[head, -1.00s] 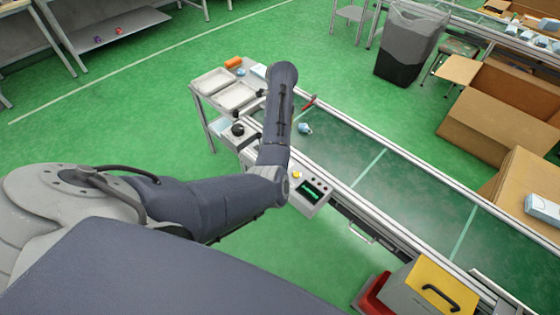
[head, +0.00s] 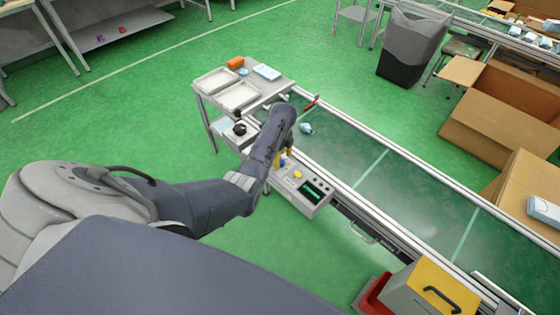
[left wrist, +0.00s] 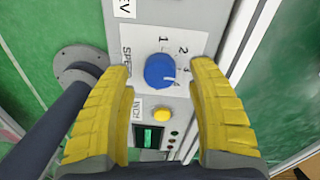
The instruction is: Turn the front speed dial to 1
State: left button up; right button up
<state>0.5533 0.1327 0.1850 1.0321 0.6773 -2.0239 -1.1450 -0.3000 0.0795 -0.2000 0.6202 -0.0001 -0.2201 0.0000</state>
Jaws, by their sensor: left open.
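The blue speed dial (left wrist: 160,71) sits on a white plate marked SPEED in the left wrist view, with numerals including 1, 2 and 3 around its upper right. A pale mark shows at the dial's lower right edge, away from the 1. My left gripper (left wrist: 162,95) is open, its yellow fingers on either side of the dial with gaps between. In the head view the left gripper (head: 284,158) is over the left end of the control box (head: 304,205), and my arm partly hides the panel. My right gripper is not in view.
A yellow button (left wrist: 161,115) and a lit green display (left wrist: 150,138) sit below the dial. The conveyor (head: 400,190) runs behind the box, with a small blue-white item (head: 306,128) on it. A tray table (head: 258,80) stands at the far left end.

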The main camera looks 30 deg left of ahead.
pick_arm(q)
jog(key=shift+s+f, duration=0.1)
jog(key=shift+f, duration=0.75)
jog(key=shift+c, duration=0.5)
grip_shut()
